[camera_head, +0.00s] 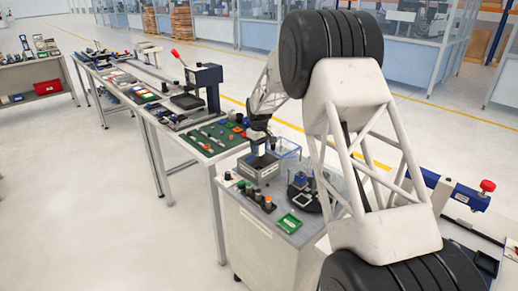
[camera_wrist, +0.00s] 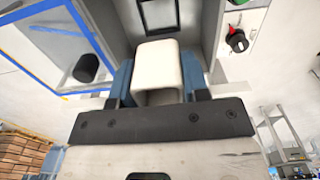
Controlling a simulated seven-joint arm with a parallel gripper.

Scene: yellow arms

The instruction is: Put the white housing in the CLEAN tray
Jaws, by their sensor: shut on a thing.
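My gripper (camera_wrist: 158,72) is shut on the white housing (camera_wrist: 157,58), a pale block with rounded edges, held between its two blue fingers in the wrist view. Under and beyond the housing is a grey-walled space (camera_wrist: 208,28) with a black-framed item at its far side. In the head view my gripper (camera_head: 261,143) points down over a grey tray (camera_head: 257,174) with a white label, beside a clear blue-edged box (camera_head: 287,146). The label is too small to read, so I cannot tell if this is the CLEAN tray. The housing cannot be made out in the head view.
A round black fixture (camera_head: 308,201) lies to the right. A green mat (camera_head: 207,139) with parts and a press (camera_head: 207,77) are on the left bench.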

